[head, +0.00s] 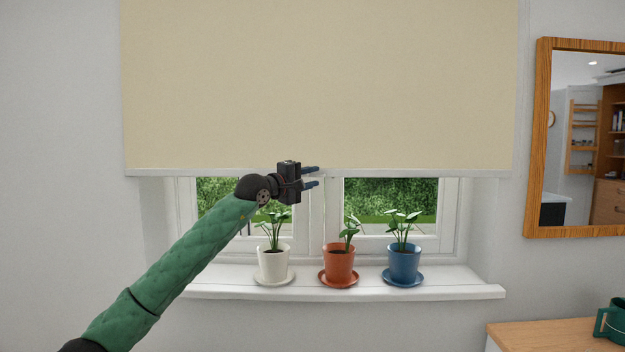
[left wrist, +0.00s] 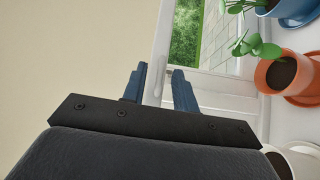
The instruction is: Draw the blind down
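The cream roller blind (head: 320,85) hangs over the upper part of the window, and its pale bottom bar (head: 420,173) is level, just above the plants. My left gripper (head: 317,176) is at the bar near its middle. One blue finger shows at the bar's height and the other just below it. In the left wrist view the fingers of my left gripper (left wrist: 160,70) are apart, and the bar (left wrist: 163,45) lines up with the gap between them. I cannot tell whether they touch it. My right gripper is out of view.
A white pot (head: 273,264), a terracotta pot (head: 339,265) and a blue pot (head: 404,264) with plants stand on the white sill (head: 440,292) below the blind. A wood-framed mirror (head: 543,140) hangs at right, above a wooden top (head: 545,334) with a green mug (head: 612,322).

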